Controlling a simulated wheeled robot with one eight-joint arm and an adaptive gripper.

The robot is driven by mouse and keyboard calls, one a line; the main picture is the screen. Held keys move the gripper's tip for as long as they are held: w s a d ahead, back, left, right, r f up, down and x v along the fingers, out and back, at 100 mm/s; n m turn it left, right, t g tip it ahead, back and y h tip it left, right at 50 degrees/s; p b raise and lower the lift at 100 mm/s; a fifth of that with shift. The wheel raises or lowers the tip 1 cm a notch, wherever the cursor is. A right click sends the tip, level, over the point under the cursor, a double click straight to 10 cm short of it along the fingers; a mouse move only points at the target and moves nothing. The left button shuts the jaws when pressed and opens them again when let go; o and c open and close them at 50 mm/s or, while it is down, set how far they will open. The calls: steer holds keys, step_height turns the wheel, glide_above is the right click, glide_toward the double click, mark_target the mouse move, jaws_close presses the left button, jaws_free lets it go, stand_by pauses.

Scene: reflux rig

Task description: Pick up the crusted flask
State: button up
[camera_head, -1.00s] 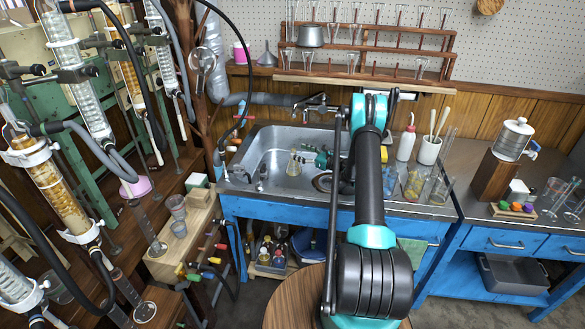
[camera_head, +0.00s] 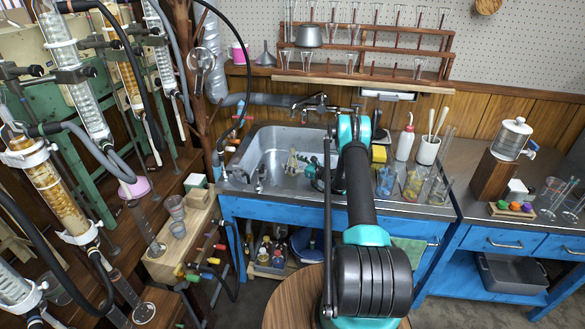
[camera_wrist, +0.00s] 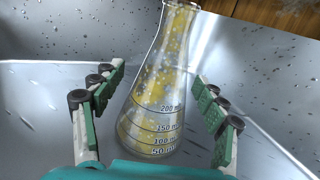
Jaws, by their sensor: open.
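The crusted flask (camera_wrist: 158,95) is a clear conical flask with volume marks, a yellowish inside and pale spots on its glass. It stands in the metal sink, and in the head view it is a small shape (camera_head: 292,160) in the basin. My gripper (camera_wrist: 160,105) is open, with one green-padded finger on each side of the flask. A gap shows between each pad and the glass.
The sink (camera_head: 262,150) has walls close around the flask. A faucet (camera_head: 310,103) rises at its back. A squeeze bottle (camera_head: 405,143) and a white cup with brushes (camera_head: 428,150) stand right of it. A wooden rack of glassware (camera_head: 365,45) hangs behind.

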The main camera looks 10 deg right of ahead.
steer(key=x, duration=0.3)
steer(key=c, duration=1.6)
jaws_close()
